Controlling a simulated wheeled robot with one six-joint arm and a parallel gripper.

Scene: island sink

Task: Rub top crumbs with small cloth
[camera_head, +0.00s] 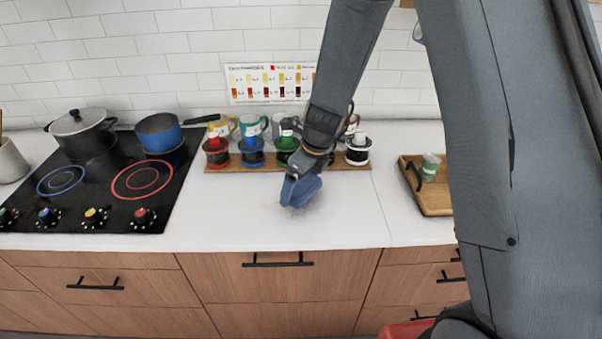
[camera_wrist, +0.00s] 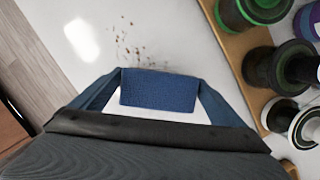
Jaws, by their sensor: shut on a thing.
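A small blue cloth (camera_head: 300,191) is held in my gripper (camera_head: 298,180) at the white countertop (camera_head: 240,215), in front of the wooden rack. In the wrist view the cloth (camera_wrist: 158,91) is spread between the two blue fingers of my gripper (camera_wrist: 158,95). Brown crumbs (camera_wrist: 132,47) lie scattered on the white top just beyond the cloth's edge. In the head view the crumbs are too small to make out. I cannot tell whether the cloth touches the top.
A wooden rack (camera_head: 350,183) with several coloured canisters and mugs stands behind the cloth. A black cooktop (camera_head: 100,200) with two pots is at left. A wooden tray (camera_head: 433,203) with a green-and-white cup is at right. The countertop's front edge is close, and bare top lies left of the cloth.

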